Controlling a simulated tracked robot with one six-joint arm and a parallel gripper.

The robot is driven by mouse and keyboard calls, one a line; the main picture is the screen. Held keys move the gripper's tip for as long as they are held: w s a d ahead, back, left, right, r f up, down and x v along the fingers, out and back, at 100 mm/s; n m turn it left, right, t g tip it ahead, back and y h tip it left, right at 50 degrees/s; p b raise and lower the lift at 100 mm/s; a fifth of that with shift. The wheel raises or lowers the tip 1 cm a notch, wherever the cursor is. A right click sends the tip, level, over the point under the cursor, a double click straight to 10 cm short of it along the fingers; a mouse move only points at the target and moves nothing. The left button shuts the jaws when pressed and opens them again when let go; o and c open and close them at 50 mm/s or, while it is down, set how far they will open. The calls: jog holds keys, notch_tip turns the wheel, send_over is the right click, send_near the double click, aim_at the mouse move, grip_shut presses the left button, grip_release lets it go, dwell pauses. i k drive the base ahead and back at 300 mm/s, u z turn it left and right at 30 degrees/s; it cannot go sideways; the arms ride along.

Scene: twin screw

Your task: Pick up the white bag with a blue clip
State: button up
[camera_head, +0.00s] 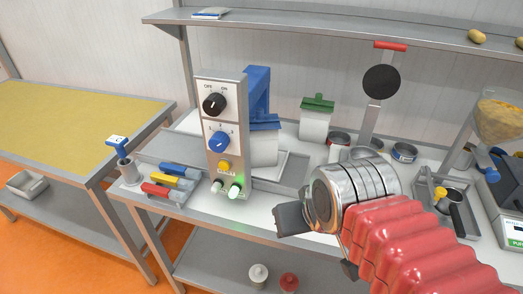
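A white bag (264,150) with a blue clip (265,123) across its top stands upright on the counter, partly hidden behind the grey control panel. A second white bag (315,124) with a green clip (317,103) stands farther back to the right. My gripper (293,218) is at the front edge of the counter, right of the panel and nearer than the blue-clipped bag, clear of it. Only a dark end part shows past my silver wrist, and I cannot tell how its fingers stand. No held thing is visible.
The control panel (221,130) with knobs stands left of the bag; a blue machine part (257,88) rises behind. Yellow, blue and red tools (173,183) lie at left. Cans (404,153), a tray and a scale (507,195) are at right. A shelf (330,30) runs above.

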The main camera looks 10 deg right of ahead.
aim_at(264, 144)
jog(key=u, duration=1)
jog(key=i, duration=0.6)
jog(key=u, duration=0.25)
